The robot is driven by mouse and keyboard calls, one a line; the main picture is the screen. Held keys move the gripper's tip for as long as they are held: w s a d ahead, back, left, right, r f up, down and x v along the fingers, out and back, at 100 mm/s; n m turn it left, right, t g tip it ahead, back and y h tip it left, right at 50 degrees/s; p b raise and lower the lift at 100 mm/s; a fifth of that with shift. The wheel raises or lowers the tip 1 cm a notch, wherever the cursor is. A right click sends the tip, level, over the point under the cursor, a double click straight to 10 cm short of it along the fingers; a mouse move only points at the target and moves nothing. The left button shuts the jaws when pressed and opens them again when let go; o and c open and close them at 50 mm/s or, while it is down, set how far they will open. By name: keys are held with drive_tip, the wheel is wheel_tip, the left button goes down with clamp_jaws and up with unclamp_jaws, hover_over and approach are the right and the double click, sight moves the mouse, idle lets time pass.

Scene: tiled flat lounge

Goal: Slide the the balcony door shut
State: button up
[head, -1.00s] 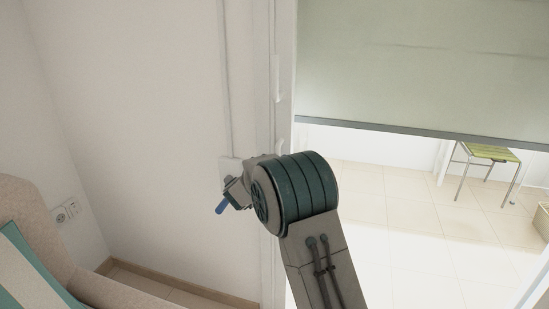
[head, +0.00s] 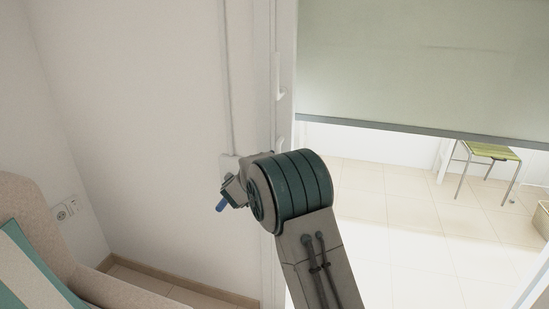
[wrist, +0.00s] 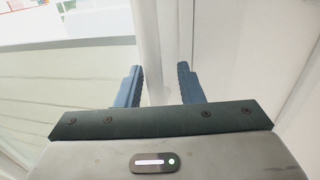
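The balcony door's white edge (head: 285,60) stands upright at the middle of the head view, with a slim white handle (head: 278,78) on it. The opening to its right is clear below a lowered blind. My gripper shows in the wrist view (wrist: 160,88) with its two blue fingers apart. A white upright strip (wrist: 150,45) of the door or its frame passes between and beyond the fingers; I cannot tell whether they touch it. In the head view my arm hides most of the gripper; only one blue fingertip (head: 222,205) shows, left of the door edge.
A pale green blind (head: 420,65) hangs across the opening. Beyond it are a tiled floor (head: 400,225), a green chair (head: 488,152) and part of a basket (head: 543,222). A beige sofa (head: 50,235) with a striped cushion (head: 28,275) stands at lower left, by a white wall (head: 130,130).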

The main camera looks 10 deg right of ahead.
drive_tip(key=v, duration=1.3)
drive_tip(key=shift+a+b, duration=0.2)
drive_tip(key=shift+b, duration=0.1)
drive_tip(key=shift+s+r, duration=0.1)
drive_tip(key=s+r+n+y+p, duration=0.45)
drive_tip(key=r+n+y, duration=0.2)
drive_tip(key=y, duration=0.45)
drive_tip(key=s+d+f+g+p, duration=0.1)
drive_tip(key=s+d+g, duration=0.2)
drive_tip(key=s, duration=0.7)
drive_tip(key=s+d+f+g+p, duration=0.1)
drive_tip(key=s+d+g, duration=0.3)
drive_tip(key=s, duration=0.6)
drive_tip(key=s+d+f+g+p, duration=0.1)
drive_tip(key=s+d+g, duration=0.3)
drive_tip(key=s, duration=0.6)
drive_tip(key=shift+s+d+f+g+p, duration=0.2)
drive_tip(key=shift+s+f+g+p, duration=0.1)
drive_tip(key=shift+s+f+g, duration=0.15)
drive_tip(key=shift+o, duration=0.3)
drive_tip(key=shift+w, duration=0.15)
